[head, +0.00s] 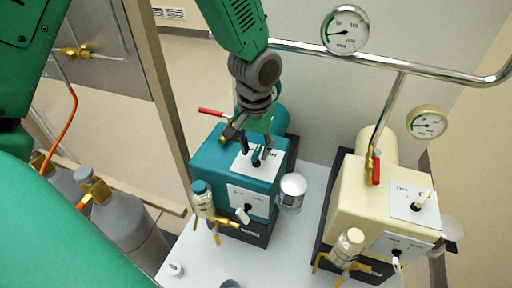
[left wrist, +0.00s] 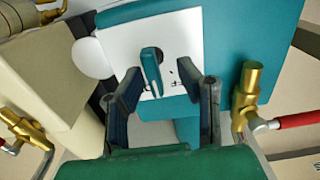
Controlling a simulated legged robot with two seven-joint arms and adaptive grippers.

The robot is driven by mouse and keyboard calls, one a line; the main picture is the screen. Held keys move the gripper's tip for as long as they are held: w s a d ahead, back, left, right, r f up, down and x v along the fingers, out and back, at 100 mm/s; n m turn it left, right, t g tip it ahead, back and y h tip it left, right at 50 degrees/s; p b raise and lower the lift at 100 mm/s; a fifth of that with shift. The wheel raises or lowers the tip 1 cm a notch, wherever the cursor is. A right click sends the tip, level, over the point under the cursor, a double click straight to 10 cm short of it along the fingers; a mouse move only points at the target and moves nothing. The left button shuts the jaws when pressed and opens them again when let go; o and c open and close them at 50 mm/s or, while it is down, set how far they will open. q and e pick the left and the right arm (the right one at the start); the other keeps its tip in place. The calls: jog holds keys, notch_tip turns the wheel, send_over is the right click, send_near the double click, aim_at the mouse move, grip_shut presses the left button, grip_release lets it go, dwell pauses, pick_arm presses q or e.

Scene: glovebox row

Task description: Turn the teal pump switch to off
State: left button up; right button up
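The teal pump (head: 215,165) stands on the white bench left of the cream pump. A white plate (left wrist: 190,35) on its top carries a dark teal toggle switch (head: 256,160), which also shows in the left wrist view (left wrist: 151,66). My left gripper (head: 250,147) comes down from above over this plate. Its fingers are apart and empty, and in the left wrist view (left wrist: 158,75) the fingertips lie on either side of the switch. I cannot tell whether either finger touches it. The printing by the switch is too small to read. My right gripper is not in view.
The cream pump (head: 345,205) with its own switch stands to the right. A red-handled valve (head: 211,111) lies close beside my left gripper. A metal pipe (head: 400,69) and gauges (head: 345,30) run behind. A glass jar (head: 292,190) and a capped bottle (head: 202,196) flank the teal pump.

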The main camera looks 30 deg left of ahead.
pick_arm(q)
jog(key=shift+d, duration=0.15)
grip_shut()
jog(key=shift+d+r, duration=0.1)
jog(key=shift+d, duration=0.15)
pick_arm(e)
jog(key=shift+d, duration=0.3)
pick_arm(q)
jog(key=shift+a+r+n+p, duration=0.1)
jog(key=shift+a+n+p, duration=0.1)
jog(key=shift+n+p, duration=1.4)
jog(key=shift+n, duration=0.1)
jog(key=shift+n+p, duration=0.8)
jog(key=shift+n, duration=0.3)
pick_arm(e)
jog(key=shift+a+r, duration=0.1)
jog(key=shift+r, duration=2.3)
pick_arm(q)
jog(key=shift+n, duration=0.3)
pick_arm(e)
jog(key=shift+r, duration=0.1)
pick_arm(q)
jog(key=shift+w, duration=0.1)
